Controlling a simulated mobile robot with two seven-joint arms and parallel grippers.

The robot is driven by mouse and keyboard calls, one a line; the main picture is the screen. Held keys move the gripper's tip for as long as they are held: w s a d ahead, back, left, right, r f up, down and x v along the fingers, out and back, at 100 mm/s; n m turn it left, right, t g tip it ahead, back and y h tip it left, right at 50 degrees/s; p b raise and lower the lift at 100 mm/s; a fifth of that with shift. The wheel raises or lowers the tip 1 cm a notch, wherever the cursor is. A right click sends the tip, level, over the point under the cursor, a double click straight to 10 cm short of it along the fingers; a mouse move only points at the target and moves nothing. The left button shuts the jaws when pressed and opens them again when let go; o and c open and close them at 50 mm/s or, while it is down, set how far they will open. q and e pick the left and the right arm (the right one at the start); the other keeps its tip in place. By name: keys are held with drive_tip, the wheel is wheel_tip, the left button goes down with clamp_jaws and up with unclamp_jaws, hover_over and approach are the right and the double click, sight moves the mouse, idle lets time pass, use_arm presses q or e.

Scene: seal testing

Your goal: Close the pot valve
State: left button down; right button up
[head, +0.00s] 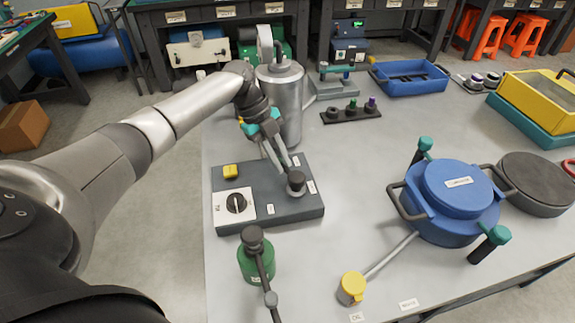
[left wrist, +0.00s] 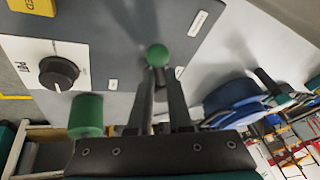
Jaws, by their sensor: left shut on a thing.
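A grey panel (head: 246,185) carries a round black dial (head: 236,204) on a white plate and an upright dark knob (head: 296,184) near its right edge. My left gripper (head: 287,168) reaches down from the upper left, its narrow fingers shut on the dark knob. In the left wrist view, a green ball (left wrist: 158,56) shows at the fingertips, with a dark stem below it between the fingers; the dial (left wrist: 58,73) is to the left. A blue lidded pot (head: 452,203) with teal-topped handles stands to the right, apart from the gripper. My right gripper is out of view.
A metal cylinder (head: 281,105) is behind the panel. A dark round pan (head: 536,183) lies right of the pot. The table between panel and pot is mostly clear.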

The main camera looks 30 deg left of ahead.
use_arm(q)
drive_tip(key=shift+w+m, duration=0.15)
drive_tip(key=shift+m, duration=0.15)
idle(0.4)
drive_tip(key=c, duration=0.8)
unclamp_jaws()
drive_tip(key=shift+c, duration=0.2)
drive_tip(key=shift+r, duration=0.1)
drive_tip(key=p+v, duration=0.1)
drive_tip(key=v, duration=1.4)
drive_tip(key=shift+w+p, duration=0.25)
drive_tip(key=shift+p, duration=0.1)
